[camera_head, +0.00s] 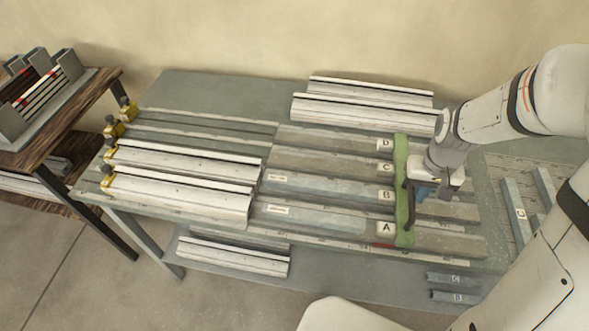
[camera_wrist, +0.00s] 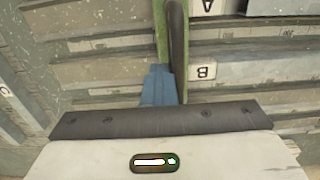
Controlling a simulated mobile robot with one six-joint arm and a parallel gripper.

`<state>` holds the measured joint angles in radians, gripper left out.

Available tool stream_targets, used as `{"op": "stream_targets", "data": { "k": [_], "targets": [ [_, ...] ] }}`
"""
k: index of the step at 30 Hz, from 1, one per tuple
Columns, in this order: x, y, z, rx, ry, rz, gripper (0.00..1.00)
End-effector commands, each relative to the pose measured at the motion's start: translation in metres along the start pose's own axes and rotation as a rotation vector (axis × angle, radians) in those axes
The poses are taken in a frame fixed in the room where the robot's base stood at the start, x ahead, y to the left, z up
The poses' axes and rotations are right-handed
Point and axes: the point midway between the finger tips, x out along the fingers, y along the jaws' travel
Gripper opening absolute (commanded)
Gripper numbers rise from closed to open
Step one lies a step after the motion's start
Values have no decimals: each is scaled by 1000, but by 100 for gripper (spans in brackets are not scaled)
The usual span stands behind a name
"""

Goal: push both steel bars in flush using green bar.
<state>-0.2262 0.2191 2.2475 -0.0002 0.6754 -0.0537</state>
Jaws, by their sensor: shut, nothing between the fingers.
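The green bar (camera_head: 402,178) lies crosswise over lanes A to D, to the right of the letter labels. It has a dark handle (camera_wrist: 177,45) along its side. One blue-grey steel bar (camera_head: 325,219) lies in lane A and another (camera_head: 330,190) in lane B, both left of the green bar. Silver profiles (camera_head: 180,195) lie farther left in line with lanes A and B. My gripper (camera_head: 424,192) is just right of the green bar, with its blue fingers (camera_wrist: 158,78) shut and empty beside the handle. Whether they touch the handle, I cannot tell.
Yellow clamps (camera_head: 108,180) stand at the bench's left end. Spare silver profiles (camera_head: 360,112) lie at the back, and more (camera_head: 232,257) lie below the front edge. A wooden table (camera_head: 95,95) with a grey rack (camera_head: 40,95) stands left. Small grey bars (camera_head: 452,297) lie at lower right.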

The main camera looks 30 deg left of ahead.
Motion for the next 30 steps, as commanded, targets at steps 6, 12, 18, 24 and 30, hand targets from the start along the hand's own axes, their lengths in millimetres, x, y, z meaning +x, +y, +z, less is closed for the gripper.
{"op": "stream_targets", "data": {
  "k": [6,12,18,24,30],
  "targets": [
    [0,-18,0,-4,-1,-1,0],
    [0,-33,0,-3,-1,-1,0],
    [0,-48,0,-2,0,-1,0],
    [0,-63,0,-2,0,-1,0],
    [0,-78,0,-3,1,-1,0]
  ]
}}
